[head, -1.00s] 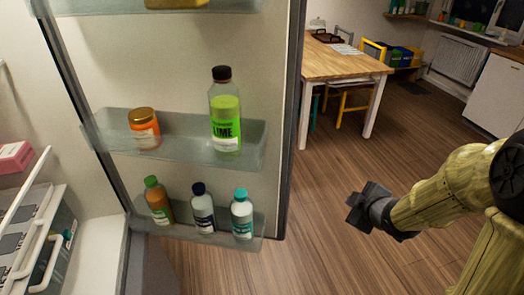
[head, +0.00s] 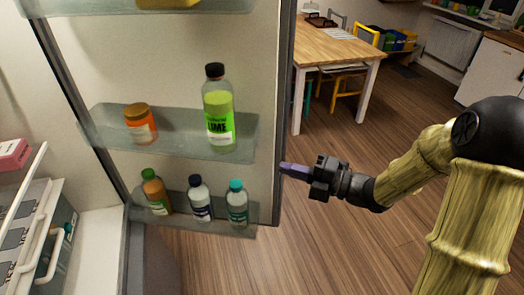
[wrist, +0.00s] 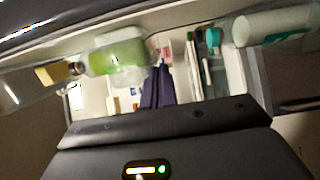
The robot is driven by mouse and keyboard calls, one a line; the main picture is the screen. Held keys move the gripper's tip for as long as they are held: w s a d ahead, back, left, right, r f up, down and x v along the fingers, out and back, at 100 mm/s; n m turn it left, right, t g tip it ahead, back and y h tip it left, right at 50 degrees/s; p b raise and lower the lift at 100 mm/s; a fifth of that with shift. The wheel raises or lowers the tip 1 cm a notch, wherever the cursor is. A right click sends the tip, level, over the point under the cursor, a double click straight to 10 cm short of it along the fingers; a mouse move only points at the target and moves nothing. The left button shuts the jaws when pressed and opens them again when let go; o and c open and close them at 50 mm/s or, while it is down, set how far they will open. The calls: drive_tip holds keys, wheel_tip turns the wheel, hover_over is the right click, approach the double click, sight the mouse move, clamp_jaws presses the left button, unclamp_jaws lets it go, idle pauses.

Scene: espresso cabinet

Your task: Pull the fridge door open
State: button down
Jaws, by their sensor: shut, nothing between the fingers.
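The fridge door (head: 255,185) stands wide open on the left of the head view, with its inner side and shelves facing me. My gripper (head: 284,168) is to the right of the door's dark outer edge (head: 287,90), with its purple fingers pointing left at it. The fingers are shut with nothing between them. In the head view the tips look very close to the edge; I cannot tell whether they touch. In the wrist view the purple fingers (wrist: 158,88) point toward the blurred door shelves and bottles. The door handle is not in view.
The door shelves hold a lime bottle (head: 219,110), an orange jar (head: 140,124) and several small bottles (head: 200,200). The fridge interior with white drawers (head: 25,225) is at the left. A wooden table (head: 340,48) stands behind. The floor to the right of the door is clear.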

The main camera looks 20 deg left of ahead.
sight(253, 158)
drive_tip(key=w+a+p, duration=0.4)
drive_tip(key=w+a, duration=0.1)
drive_tip(key=a, duration=0.5)
drive_tip(key=shift+w+a, duration=0.15)
drive_tip(key=shift+w, duration=0.05)
idle(0.3)
